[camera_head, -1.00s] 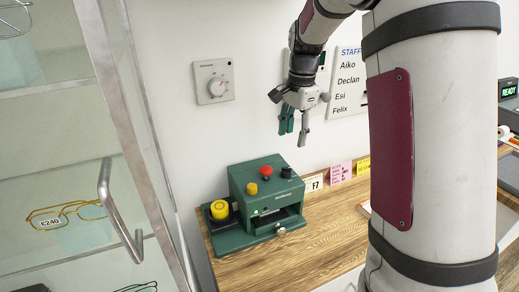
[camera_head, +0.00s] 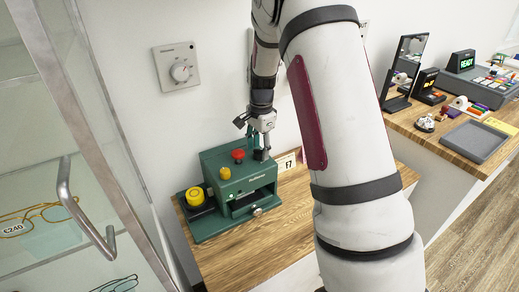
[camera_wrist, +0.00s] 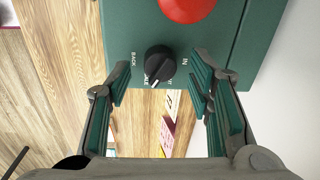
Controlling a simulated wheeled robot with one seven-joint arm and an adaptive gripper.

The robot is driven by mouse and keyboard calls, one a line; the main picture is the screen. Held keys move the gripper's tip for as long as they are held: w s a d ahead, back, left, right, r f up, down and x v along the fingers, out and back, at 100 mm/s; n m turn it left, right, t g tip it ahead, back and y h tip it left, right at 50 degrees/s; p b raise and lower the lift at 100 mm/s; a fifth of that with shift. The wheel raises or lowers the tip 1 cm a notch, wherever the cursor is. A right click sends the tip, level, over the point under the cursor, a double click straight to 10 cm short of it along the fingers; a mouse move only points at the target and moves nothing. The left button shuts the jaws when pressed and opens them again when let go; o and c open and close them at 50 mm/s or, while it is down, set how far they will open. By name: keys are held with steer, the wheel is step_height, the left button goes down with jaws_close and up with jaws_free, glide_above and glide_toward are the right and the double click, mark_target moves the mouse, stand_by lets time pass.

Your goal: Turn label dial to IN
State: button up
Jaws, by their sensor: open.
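The green machine (camera_head: 215,222) stands on the wooden counter in the head view. Its black label dial (camera_wrist: 159,61) shows in the wrist view on the green top face, near the red button (camera_wrist: 187,8). BACK is printed left of the dial and IN right of it; lettering below is partly covered. The dial's white mark points down and slightly left, away from IN. My gripper (camera_wrist: 161,82) is open, its green-padded fingers spread left and right of the dial with a gap on each side. In the head view my gripper (camera_head: 261,150) hides the dial.
A yellow button (camera_head: 225,173) and a yellow roll (camera_head: 195,195) are on the machine's left part. A F7 card (camera_head: 287,162) stands right of it. A wall dial (camera_head: 180,73) is above. A glass cabinet with a handle (camera_head: 79,212) stands at left.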

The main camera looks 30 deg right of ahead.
steer(key=shift+f, duration=0.6)
jaws_close()
